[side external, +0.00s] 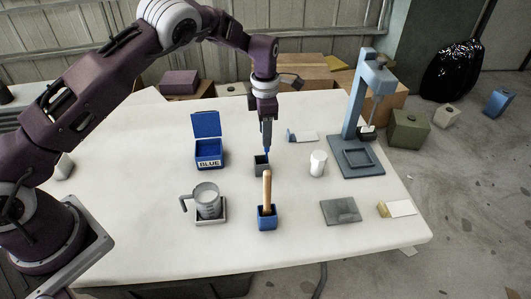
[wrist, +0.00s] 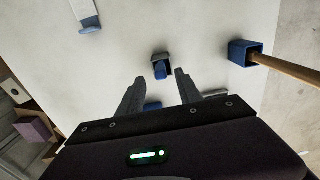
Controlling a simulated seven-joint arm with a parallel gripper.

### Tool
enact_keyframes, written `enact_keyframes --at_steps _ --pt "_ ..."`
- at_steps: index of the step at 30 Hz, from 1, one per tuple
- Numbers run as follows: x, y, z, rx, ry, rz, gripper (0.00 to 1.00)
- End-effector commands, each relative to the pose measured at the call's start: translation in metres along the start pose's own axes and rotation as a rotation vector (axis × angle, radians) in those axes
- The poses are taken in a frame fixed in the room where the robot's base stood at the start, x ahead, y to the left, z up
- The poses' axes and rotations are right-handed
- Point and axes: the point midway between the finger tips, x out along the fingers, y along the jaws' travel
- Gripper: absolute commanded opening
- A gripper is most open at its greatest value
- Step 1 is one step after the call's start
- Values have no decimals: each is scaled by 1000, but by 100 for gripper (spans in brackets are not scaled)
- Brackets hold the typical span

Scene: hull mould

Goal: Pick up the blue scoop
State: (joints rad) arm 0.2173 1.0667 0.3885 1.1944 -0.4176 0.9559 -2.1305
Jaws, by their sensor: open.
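The blue scoop (wrist: 160,70) stands in a small dark grey holder (side external: 261,170) near the middle of the table; only its blue upper part shows. In the side view a bit of its blue (side external: 267,153) shows just under my gripper (side external: 266,147). My gripper points down above the holder. In the wrist view its two fingers (wrist: 160,82) are spread apart with nothing between the tips, and the scoop and holder appear just beyond them, roughly centred. I cannot tell the exact height gap. The scoop's lower part is hidden inside the holder.
An open blue box (side external: 208,155) labelled BLUE stands left of the holder. A measuring jug (side external: 207,201) and a blue cup (side external: 267,222) with a wooden handle stand in front. A white cylinder (side external: 318,164) and a blue press stand (side external: 357,160) are to the right.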

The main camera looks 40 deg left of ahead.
Motion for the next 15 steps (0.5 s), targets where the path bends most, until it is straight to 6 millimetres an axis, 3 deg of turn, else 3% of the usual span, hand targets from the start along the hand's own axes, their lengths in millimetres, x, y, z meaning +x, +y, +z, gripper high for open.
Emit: enact_keyframes --at_steps 4,12,15 --pt "27 -2 0 0 2 -2 42" --pt "33 -2 0 2 0 -1 42" --pt "33 -2 0 2 0 -1 24"
